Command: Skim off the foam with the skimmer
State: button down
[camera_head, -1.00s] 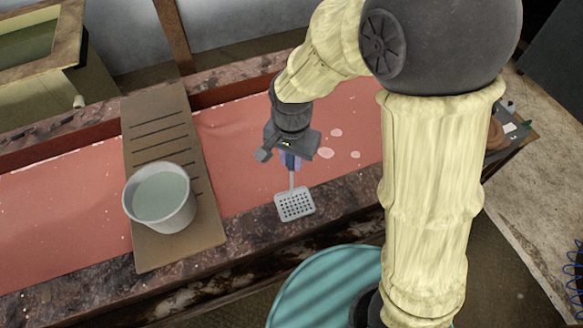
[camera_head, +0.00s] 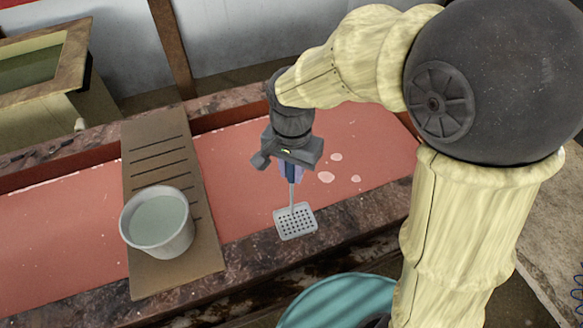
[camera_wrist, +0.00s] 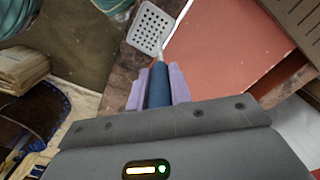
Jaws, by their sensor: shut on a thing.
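My gripper (camera_head: 290,172) is shut on the dark blue handle of the skimmer (camera_head: 295,221). The skimmer's flat, perforated metal head hangs down toward the near rim of the trough, which lies behind it in the picture; I cannot tell whether it touches. In the wrist view, my gripper's purple fingers (camera_wrist: 158,88) close around the handle, and the skimmer head (camera_wrist: 151,29) points up and away. The foam shows as several pale pink patches (camera_head: 326,177) on the red liquid (camera_head: 240,165), to the right of my gripper. The skimmer head is empty.
A brown slotted board (camera_head: 165,275) lies across the trough to the left, with a grey bucket (camera_head: 170,238) of pale liquid on it. The trough's stone-like rim (camera_head: 250,245) runs along the near side. A teal round thing (camera_head: 340,300) stands in front.

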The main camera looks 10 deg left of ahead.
jog(key=shift+r+p, duration=1.35)
jog(key=shift+r, duration=0.2)
jog(key=shift+w+f, duration=0.1)
jog(key=w+d+f+p, duration=0.5)
jog(key=w+d+f, duration=0.2)
jog(key=w, duration=0.5)
jog(key=shift+w+d+f+n, duration=0.25)
jog(key=shift+f+n, duration=0.15)
jog(key=shift+f, duration=0.4)
jog(key=shift+d, duration=0.1)
